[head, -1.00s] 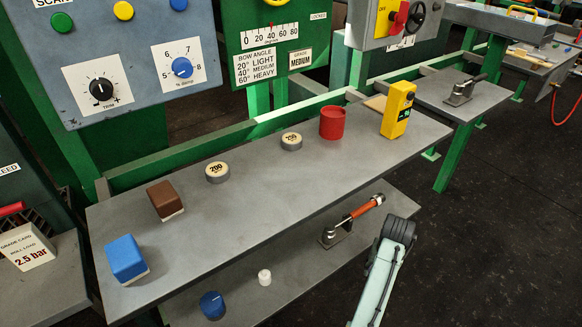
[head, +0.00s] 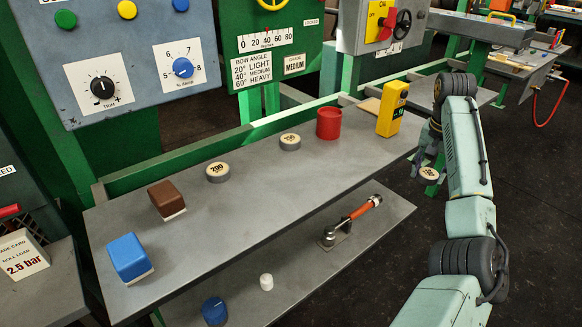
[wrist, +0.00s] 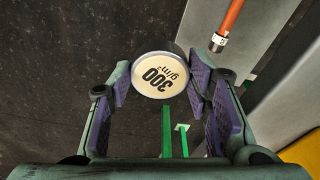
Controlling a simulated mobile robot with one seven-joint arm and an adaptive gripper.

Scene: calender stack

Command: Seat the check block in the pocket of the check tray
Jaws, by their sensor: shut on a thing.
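My gripper (head: 427,160) is off the right end of the grey bench and shut on a round pale disc (head: 428,174) with a dark rim. In the wrist view the disc (wrist: 163,80) reads "300 g/m²", upside down, and sits between the purple finger pads. Dark floor shows below it. Two similar discs lie on the bench top, one marked 200 (head: 218,172) and another (head: 290,142) whose number is hard to read. I cannot identify a check tray or its pocket in these views.
The bench top (head: 250,210) also bears a blue block (head: 129,257), a brown block (head: 167,199), a red cup (head: 329,123) and a yellow device (head: 393,108). A lower shelf (head: 300,262) holds an orange-handled tool (head: 350,222) and a blue knob (head: 214,311).

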